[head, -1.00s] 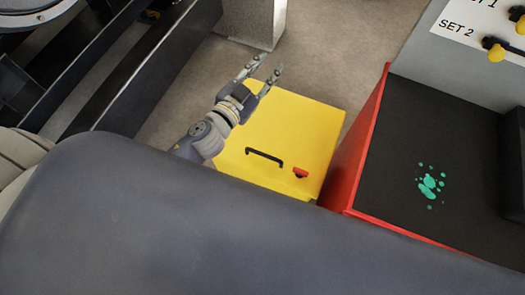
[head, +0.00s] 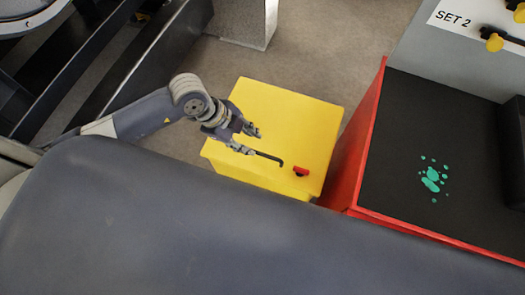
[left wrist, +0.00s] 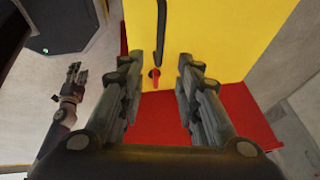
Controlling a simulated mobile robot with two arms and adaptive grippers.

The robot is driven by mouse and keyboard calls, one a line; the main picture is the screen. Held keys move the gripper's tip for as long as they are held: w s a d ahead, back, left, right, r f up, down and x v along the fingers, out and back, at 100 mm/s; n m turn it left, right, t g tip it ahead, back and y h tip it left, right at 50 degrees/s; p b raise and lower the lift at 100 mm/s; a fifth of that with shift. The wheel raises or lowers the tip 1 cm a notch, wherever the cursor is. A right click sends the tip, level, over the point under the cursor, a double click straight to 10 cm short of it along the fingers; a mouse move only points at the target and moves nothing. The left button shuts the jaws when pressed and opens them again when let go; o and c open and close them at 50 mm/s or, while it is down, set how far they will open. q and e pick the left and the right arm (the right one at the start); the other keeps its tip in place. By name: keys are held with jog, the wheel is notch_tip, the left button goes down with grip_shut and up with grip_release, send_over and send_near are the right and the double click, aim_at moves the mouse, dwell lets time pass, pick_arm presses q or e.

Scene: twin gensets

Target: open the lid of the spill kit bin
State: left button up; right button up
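The yellow spill kit bin (head: 285,115) stands on the floor, its lid closed. A black bar handle (head: 268,157) and a small red latch (head: 301,171) are on its lid. My left gripper (head: 254,142) is open above the lid, by the left end of the handle and partly covering it. In the left wrist view, the yellow lid (left wrist: 225,30), the black handle (left wrist: 161,28) and the red latch (left wrist: 155,73) show beyond the spread, empty fingers (left wrist: 158,66). My right gripper (left wrist: 77,71) shows small there, fingers apart and empty.
A red-sided cabinet (head: 352,150) with a black top (head: 400,150) and a green splash (head: 431,180) stands close right of the bin. Dark steel beams (head: 120,65) run at the left. Bare floor (head: 300,50) lies behind the bin.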

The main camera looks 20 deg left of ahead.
aim_at(266, 156)
pick_arm(q)
jog(key=x, duration=1)
jog(key=shift+d+f, duration=0.15)
jog(key=shift+f, duration=0.15)
jog(key=shift+c, duration=0.5)
grip_shut()
